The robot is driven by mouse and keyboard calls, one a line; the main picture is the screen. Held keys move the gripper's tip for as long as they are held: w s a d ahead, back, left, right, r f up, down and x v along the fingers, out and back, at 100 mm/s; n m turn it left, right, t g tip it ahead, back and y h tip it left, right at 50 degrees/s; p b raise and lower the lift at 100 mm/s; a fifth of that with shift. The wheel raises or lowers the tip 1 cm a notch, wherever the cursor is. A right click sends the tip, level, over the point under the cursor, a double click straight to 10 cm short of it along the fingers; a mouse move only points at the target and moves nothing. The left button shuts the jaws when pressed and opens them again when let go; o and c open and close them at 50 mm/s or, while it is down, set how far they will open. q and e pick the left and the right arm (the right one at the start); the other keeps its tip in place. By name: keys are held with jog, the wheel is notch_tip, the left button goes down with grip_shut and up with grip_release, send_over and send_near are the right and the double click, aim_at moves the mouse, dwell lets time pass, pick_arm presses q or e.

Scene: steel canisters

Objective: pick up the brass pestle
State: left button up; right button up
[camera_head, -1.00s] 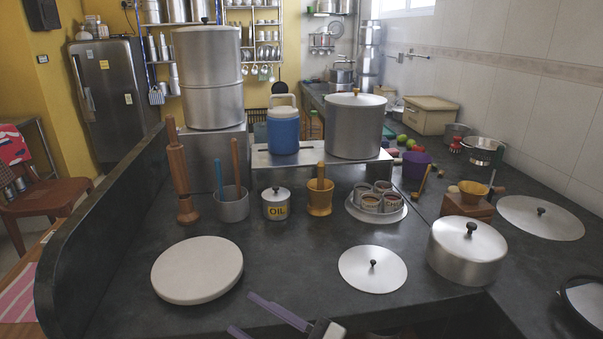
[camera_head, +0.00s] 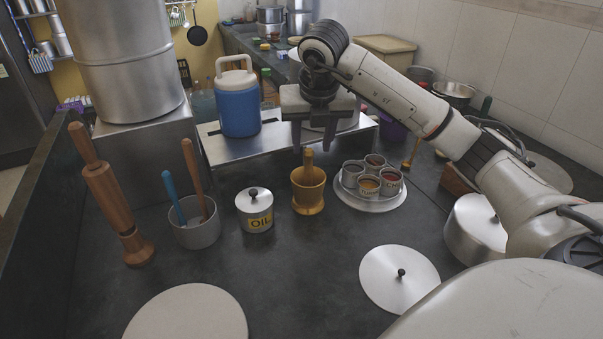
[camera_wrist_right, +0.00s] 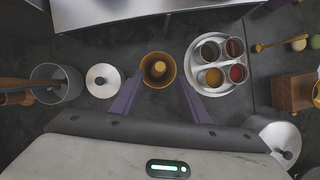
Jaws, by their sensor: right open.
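The brass pestle (camera_head: 308,166) stands upright in the brass mortar (camera_head: 307,198) on the dark counter. In the right wrist view the pestle (camera_wrist_right: 158,68) shows end-on inside the round mortar (camera_wrist_right: 146,78). My right gripper (camera_head: 312,146) is open and empty, pointing down above the pestle. In the right wrist view its two fingers lie apart, to the left and right of the mortar and nearer the wrist. My left gripper is not in view.
A steel tray of spice cups (camera_head: 371,202) stands right of the mortar. The OIL tin (camera_head: 255,210) stands to its left, near a grey pot (camera_head: 197,232) with tools. A steel stand with a blue cooler (camera_head: 239,104) is behind.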

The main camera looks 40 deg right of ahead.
aim_at(308, 161)
jog(key=x, duration=0.3)
jog(key=shift+s+f, duration=0.1)
jog(key=shift+f, duration=0.05)
jog(key=p+x, duration=0.1)
jog(key=x, duration=0.4)
jog(key=shift+w+f, duration=0.15)
jog(key=shift+w, duration=0.05)
jog(key=c, duration=1)
grip_shut()
